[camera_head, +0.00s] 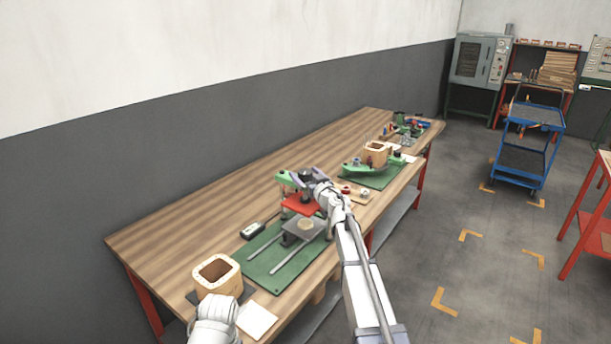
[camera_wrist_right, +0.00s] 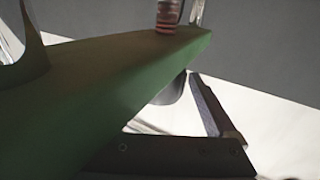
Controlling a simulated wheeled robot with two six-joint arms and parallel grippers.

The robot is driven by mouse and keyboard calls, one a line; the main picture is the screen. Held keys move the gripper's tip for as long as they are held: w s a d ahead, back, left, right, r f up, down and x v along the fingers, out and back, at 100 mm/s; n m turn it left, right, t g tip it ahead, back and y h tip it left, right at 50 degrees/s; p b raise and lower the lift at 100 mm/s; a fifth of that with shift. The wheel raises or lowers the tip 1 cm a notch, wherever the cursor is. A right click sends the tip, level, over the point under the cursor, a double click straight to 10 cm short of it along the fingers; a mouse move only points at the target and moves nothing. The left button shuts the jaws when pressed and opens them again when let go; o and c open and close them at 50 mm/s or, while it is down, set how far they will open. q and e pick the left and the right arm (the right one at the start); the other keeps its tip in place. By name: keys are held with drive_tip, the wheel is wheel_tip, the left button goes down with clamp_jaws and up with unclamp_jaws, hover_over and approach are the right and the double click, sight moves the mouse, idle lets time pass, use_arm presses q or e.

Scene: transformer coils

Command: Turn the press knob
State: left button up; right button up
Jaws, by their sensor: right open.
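The press (camera_head: 301,204) stands on a green mat on the bench, with a red plate under its green top. My right gripper (camera_head: 308,178) is at the press's top, and its fingers partly cover it. In the right wrist view the press's green beam (camera_wrist_right: 110,75) fills the left and middle. A red and dark ringed cylinder (camera_wrist_right: 168,16), possibly the knob, stands on the beam at the top edge. A dark finger (camera_wrist_right: 207,105) of my open right gripper shows beyond the beam. Whether it touches the press I cannot tell. Only a white link of my left arm shows; its gripper is out of sight.
A wooden coil frame (camera_head: 217,275) stands at the near end beside a white card (camera_head: 257,320). A small dark device (camera_head: 253,230) lies left of the press. Another green fixture (camera_head: 371,168) with a coil frame stands farther along. The bench's wall side is clear.

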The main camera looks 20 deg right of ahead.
sight(309, 177)
drive_tip(key=s, duration=0.2)
drive_tip(key=s+d, duration=0.1)
drive_tip(key=s, duration=0.4)
drive_tip(key=shift+s+d, duration=0.2)
drive_tip(key=shift+s, duration=0.2)
